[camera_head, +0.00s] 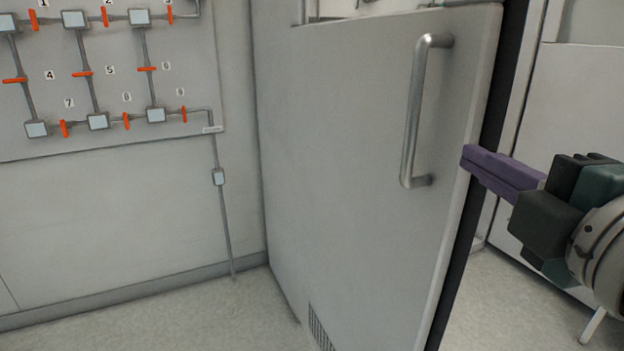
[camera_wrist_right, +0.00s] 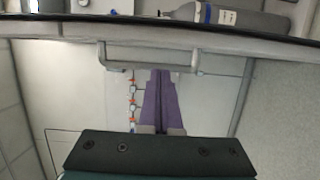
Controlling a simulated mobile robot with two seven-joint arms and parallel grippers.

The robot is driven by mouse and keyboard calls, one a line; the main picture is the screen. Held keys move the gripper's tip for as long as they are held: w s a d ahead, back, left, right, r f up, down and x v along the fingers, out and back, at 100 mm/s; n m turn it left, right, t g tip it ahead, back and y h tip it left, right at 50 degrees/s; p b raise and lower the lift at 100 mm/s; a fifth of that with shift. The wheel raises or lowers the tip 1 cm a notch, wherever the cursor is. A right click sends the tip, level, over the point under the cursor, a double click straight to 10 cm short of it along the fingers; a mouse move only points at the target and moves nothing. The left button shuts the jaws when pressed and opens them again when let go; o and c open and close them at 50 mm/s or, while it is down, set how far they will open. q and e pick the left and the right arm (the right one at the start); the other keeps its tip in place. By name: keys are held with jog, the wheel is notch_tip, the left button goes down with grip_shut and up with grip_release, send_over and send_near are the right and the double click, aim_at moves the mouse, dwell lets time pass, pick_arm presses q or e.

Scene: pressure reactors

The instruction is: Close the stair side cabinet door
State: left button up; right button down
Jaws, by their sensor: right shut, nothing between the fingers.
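The light grey cabinet door (camera_head: 350,150) fills the middle of the head view. It stands open at an angle, with a black strip (camera_head: 487,125) along its right edge. A vertical metal bar handle (camera_head: 413,110) is on its face near that edge. My right gripper (camera_head: 466,158) comes in from the right, its purple fingers shut and empty. Their tips are at the door's right edge, below and right of the handle's middle. I cannot tell whether they touch it. The fingers also show in the right wrist view (camera_wrist_right: 160,75). My left gripper is not in view.
A wall panel (camera_head: 190,60) with numbered orange valves and grey pipes is at the left. A pale panel (camera_head: 575,110) stands behind my right gripper. A grey cylinder (camera_wrist_right: 240,20) lies at the top of the right wrist view. Floor (camera_head: 225,310) at the lower left is clear.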

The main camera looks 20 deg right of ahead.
aim_at(432, 135)
jog(key=x, duration=1)
jog(key=shift+a, duration=0.1)
